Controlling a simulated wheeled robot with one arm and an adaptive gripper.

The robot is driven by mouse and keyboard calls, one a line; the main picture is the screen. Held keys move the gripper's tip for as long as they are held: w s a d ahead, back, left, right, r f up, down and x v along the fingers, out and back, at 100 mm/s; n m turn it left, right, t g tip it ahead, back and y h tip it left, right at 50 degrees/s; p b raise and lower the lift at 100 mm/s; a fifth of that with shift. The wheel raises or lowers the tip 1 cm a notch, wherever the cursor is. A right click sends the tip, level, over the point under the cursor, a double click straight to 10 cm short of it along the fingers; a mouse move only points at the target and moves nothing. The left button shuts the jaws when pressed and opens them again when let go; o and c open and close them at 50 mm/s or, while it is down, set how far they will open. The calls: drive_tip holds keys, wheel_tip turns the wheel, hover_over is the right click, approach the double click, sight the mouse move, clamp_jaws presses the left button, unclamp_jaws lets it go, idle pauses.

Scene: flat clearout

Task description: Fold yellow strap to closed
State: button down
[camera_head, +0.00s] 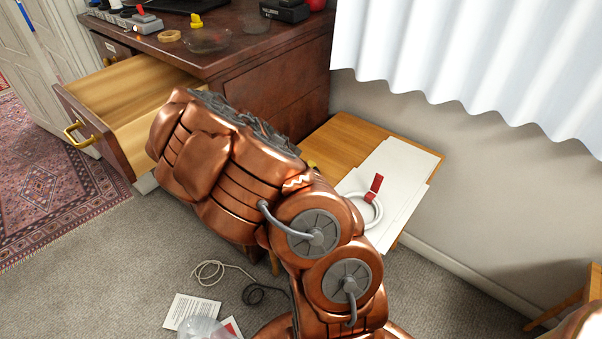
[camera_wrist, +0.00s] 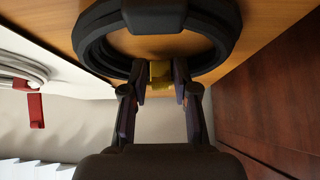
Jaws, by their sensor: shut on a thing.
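The yellow strap (camera_wrist: 160,73) is a small yellow piece at the near side of a black coil (camera_wrist: 88,40) in the wrist view. My gripper (camera_wrist: 159,82) is shut on the strap, with a finger on each side of it. The coil lies on a wooden top and has a thick black block (camera_wrist: 153,14) at its far side. In the head view my copper arm hides the gripper and the coil. Only a small yellow bit (camera_head: 312,166) shows beside the arm there, probably the strap. How far the strap is folded cannot be told.
A white coil with a red strap (camera_head: 375,187) lies on white sheets (camera_head: 402,165) on the small wooden table (camera_head: 345,135). A dark dresser (camera_head: 285,85) with an open drawer (camera_head: 125,95) stands to the left. Loose cables (camera_head: 210,270) and a printed sheet (camera_head: 190,310) lie on the carpet.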

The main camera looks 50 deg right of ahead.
idle(0.4)
drive_tip(key=c, duration=0.9)
unclamp_jaws()
drive_tip(key=shift+r, duration=0.15)
